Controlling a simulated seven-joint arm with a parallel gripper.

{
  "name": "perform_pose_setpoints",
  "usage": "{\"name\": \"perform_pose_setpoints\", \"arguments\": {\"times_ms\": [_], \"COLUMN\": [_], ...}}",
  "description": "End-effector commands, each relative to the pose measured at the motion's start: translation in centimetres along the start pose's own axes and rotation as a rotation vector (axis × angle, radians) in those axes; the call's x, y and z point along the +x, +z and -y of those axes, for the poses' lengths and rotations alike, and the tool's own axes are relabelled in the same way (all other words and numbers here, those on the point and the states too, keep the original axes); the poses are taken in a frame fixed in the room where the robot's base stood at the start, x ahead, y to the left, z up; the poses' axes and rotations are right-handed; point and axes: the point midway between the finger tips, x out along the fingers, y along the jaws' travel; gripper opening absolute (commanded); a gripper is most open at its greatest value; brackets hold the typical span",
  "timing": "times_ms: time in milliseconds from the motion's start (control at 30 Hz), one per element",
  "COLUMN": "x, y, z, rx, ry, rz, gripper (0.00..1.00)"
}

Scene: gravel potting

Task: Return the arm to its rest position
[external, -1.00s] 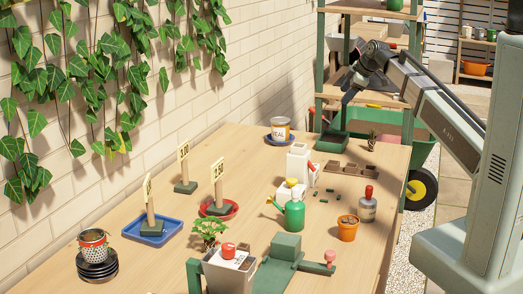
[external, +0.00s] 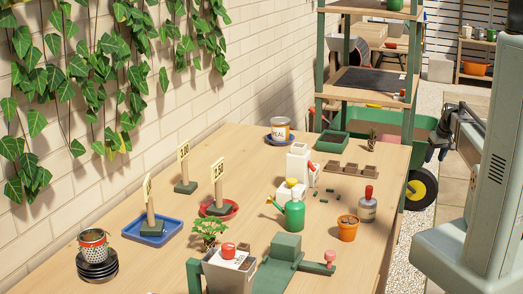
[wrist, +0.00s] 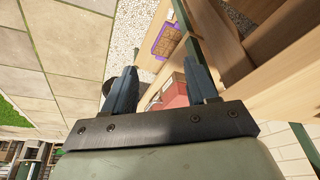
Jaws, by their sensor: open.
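My gripper (wrist: 161,92) is open in the wrist view, its two dark fingers apart with nothing between them. In the external view my gripper (external: 435,152) is at the right, beyond the table's right edge and over the floor side; it is small and partly hidden by my own arm. The wooden table (external: 330,215) lies to the left of my arm, and my gripper is clear of everything on it.
On the table stand a green tray (external: 333,141), a green watering can (external: 294,214), an orange pot (external: 348,229), a blue tray (external: 133,231) and a stack of black saucers (external: 98,268). A green shelf (external: 327,40) and a green wheelbarrow (external: 420,125) stand behind.

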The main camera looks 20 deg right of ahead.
Motion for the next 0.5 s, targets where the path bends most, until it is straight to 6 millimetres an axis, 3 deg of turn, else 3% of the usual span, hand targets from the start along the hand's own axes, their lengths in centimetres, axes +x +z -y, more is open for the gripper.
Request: {"name": "perform_pose_setpoints", "arguments": {"times_ms": [167,500], "x": [5.2,14.8], "y": [3.0,8.0], "z": [0.3,4.4], "rx": [0.145,0.337], "ry": [0.042,0.141], "rz": [0.045,0.082], "gripper": [0.57,0.57]}}
